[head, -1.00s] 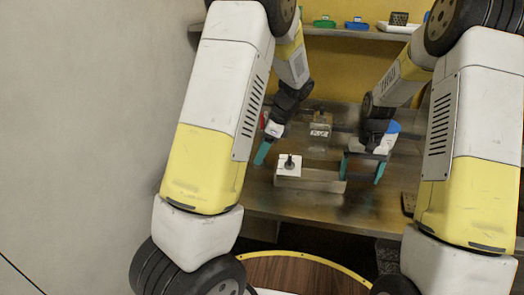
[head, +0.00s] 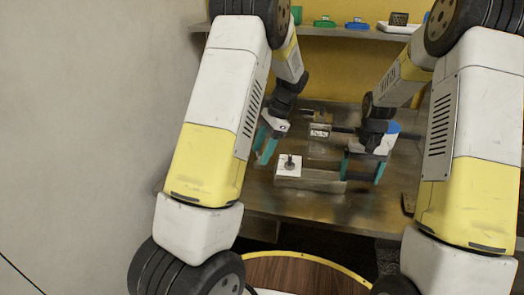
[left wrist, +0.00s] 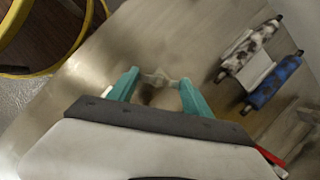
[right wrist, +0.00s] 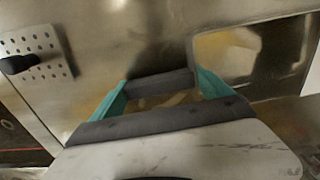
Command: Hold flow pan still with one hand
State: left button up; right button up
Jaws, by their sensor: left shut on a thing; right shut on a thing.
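My right gripper (head: 362,174) is shut on a dark bar-shaped handle (right wrist: 158,85), which spans between its teal fingers in the right wrist view. I cannot tell for certain that this handle belongs to the flow pan. A shiny, rounded-corner metal panel (right wrist: 255,50) lies just beyond the fingers and may be the pan. My left gripper (head: 262,156) is over the left part of the table. Its teal fingers stand apart around a small, blurred pale thing (left wrist: 160,77) in the left wrist view, and it is shut on that thing.
A metal box (head: 310,181) with a white plate and black knob (head: 289,164) stands between my grippers. A small labelled block (head: 320,130) stands behind. Two rollers, one spotted (left wrist: 250,47) and one blue (left wrist: 275,82), lie nearby. A shelf (head: 335,32) holds small items. The front table is clear.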

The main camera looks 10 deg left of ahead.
pick_arm(q)
jog(key=n+h, duration=0.1)
jog(key=n, duration=0.2)
jog(key=n+g+h, duration=0.1)
jog(key=n, duration=0.2)
jog(key=shift+w+a, duration=0.15)
jog(key=n+h, duration=0.1)
jog(key=n, duration=0.2)
jog(key=n+g+h, duration=0.1)
jog(key=n, duration=0.1)
jog(key=shift+a+n, duration=0.1)
jog(key=shift+n, duration=0.3)
jog(key=o, duration=1.4)
jog(key=v, duration=1.2)
jog(key=shift+a, duration=0.1)
